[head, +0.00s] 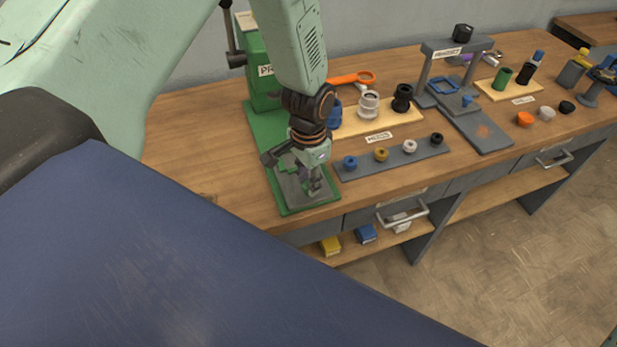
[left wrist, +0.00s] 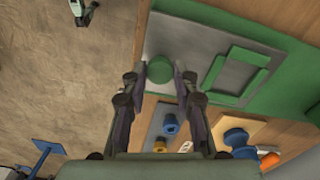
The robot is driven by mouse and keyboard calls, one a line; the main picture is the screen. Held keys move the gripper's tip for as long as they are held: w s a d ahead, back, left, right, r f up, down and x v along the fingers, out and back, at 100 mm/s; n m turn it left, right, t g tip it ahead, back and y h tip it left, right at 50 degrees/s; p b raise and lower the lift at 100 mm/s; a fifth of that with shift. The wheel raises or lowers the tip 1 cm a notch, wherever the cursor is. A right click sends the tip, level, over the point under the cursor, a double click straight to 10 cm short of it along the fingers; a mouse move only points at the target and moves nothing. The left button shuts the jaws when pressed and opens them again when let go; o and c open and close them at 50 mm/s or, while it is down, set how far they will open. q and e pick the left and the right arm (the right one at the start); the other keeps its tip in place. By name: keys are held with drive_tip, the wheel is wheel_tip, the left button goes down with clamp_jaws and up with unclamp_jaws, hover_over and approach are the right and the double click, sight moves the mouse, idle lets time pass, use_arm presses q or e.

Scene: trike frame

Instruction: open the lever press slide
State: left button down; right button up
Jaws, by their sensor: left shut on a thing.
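The green lever press (head: 262,75) stands at the left of the bench, with a dark lever at its upper left. Its grey slide plate (head: 292,190) lies on the green base at the front, partly hidden by my gripper. In the left wrist view the slide plate (left wrist: 200,42) carries a round green knob (left wrist: 160,70) and a raised green square frame (left wrist: 242,76). My left gripper (head: 313,186) is over the front of the slide. In the left wrist view my left gripper (left wrist: 159,72) has its two fingers on either side of the knob, shut on it. My right gripper is not in view.
Right of the press, a grey strip (head: 345,174) holds several small caps, and a wooden board (head: 388,122) holds larger parts. A second grey press (head: 455,75) stands farther right. A drawer handle (head: 403,213) sticks out below the bench edge. The floor in front is clear.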

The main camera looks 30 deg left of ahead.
use_arm(q)
drive_tip(key=shift+w+r, duration=0.15)
drive_tip(key=shift+w, duration=0.1)
drive_tip(key=c, duration=1.4)
unclamp_jaws()
drive_tip(key=o, duration=0.4)
drive_tip(key=shift+s+d, duration=0.1)
drive_tip(key=shift+s, duration=0.1)
wheel_tip(320, 180, up, 12)
drive_tip(key=shift+f, duration=0.1)
